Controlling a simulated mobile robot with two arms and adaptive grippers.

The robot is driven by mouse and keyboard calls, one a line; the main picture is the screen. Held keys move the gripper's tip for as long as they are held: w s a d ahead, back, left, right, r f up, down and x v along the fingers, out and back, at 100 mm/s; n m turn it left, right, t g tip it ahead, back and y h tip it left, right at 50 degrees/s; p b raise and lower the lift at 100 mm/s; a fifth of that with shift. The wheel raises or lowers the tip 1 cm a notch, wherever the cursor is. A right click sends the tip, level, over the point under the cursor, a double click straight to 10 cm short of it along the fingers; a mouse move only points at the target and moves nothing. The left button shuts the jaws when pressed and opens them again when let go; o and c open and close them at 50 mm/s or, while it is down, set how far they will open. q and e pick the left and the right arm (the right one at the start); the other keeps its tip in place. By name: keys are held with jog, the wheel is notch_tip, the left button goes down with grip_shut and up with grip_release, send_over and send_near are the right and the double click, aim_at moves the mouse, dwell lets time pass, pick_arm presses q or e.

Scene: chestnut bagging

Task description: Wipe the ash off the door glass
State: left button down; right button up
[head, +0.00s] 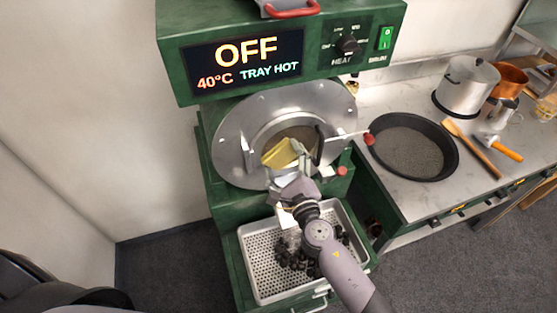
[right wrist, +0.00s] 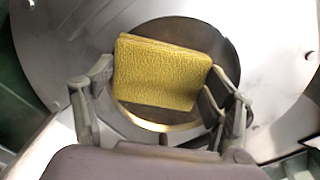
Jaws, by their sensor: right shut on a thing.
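The roaster's round steel front plate (head: 232,130) faces me, with the round door glass (head: 298,134) at its middle. The glass looks brownish; how much ash is on it I cannot tell. My right gripper (head: 286,160) is shut on a yellow sponge (head: 279,154) in front of the glass. In the right wrist view the yellow sponge (right wrist: 162,72) sits between the fingers of my right gripper (right wrist: 158,100) and hides much of the glass (right wrist: 185,30). Whether the sponge touches the glass I cannot tell. My left gripper is not in view.
The green roaster (head: 180,45) shows "OFF", "40°C" and "TRAY HOT". A perforated tray (head: 262,272) with dark chestnuts lies below my right arm. A handle with a red knob (head: 369,139) sticks out right. A dark pan (head: 452,160), wooden spatula (head: 474,150) and pot (head: 466,85) stand on the counter.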

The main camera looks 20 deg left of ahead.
aim_at(268, 161)
jog(key=shift+w+d, duration=1.05)
jog(key=shift+d, duration=0.2)
jog(key=shift+s+a, duration=0.6)
jog(key=shift+a, duration=0.2)
jog(key=shift+s+a, duration=0.55)
jog(key=shift+a, duration=0.25)
jog(key=shift+s+a+r+p, duration=0.15)
jog(key=shift+s+a, duration=0.3)
jog(key=shift+a, duration=0.25)
jog(key=shift+s+a+f+p, duration=0.15)
jog(key=shift+s+a, duration=0.25)
jog(key=shift+a, duration=0.3)
jog(key=shift+r, duration=0.1)
jog(key=shift+d, duration=0.1)
jog(key=shift+s+d+p, duration=0.25)
jog(key=shift+s+p, duration=0.1)
jog(key=shift+s, duration=0.2)
jog(key=v, duration=0.3)
jog(key=shift+s+d+p, duration=0.2)
jog(key=shift+d+p, duration=0.05)
jog(key=shift+p, duration=0.1)
jog(key=shift+s+d, duration=0.25)
jog(key=shift+s, duration=0.2)
